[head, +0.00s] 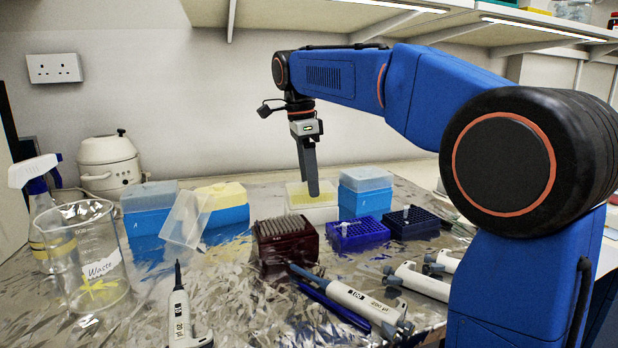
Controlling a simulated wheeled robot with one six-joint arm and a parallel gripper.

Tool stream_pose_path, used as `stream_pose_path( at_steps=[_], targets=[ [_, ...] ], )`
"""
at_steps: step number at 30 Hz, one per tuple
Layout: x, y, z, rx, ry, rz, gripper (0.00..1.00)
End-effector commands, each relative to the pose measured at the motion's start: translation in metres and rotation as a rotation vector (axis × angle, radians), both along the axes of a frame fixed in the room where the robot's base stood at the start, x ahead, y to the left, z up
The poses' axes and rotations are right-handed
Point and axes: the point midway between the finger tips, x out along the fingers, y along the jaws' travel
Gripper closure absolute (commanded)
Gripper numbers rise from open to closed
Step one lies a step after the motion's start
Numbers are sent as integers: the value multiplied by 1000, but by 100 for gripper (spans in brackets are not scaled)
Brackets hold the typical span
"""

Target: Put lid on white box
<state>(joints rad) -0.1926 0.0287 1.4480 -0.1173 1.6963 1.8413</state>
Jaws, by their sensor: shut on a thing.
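The white box (322,213) stands near the back middle of the bench, with a yellow top face showing. My gripper (313,192) points down over it, and its fingertips overlap the box's front upper part. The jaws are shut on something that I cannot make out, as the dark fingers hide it. I cannot tell whether they touch the box. A clear, translucent lid (187,219) is tilted at the left, in front of the blue boxes and apart from my gripper. What it rests on is unclear.
Blue boxes stand left (148,222) and right (366,203) of the white box. A dark red rack (286,246) and a blue rack (358,237) are in front. A waste beaker (100,255), spray bottle (42,205) and pipettes (357,303) crowd the foil-covered bench. A shelf hangs above.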

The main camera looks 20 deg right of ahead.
Motion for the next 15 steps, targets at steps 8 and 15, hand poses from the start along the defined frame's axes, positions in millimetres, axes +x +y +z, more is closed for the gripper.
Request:
stream_pose_path(
  at_steps=[8, 15],
  targets=[
    [0, 0, -2, 0, 0, 0, 56],
    [0, 0, -2, 0, 0, 0, 13]
  ],
)
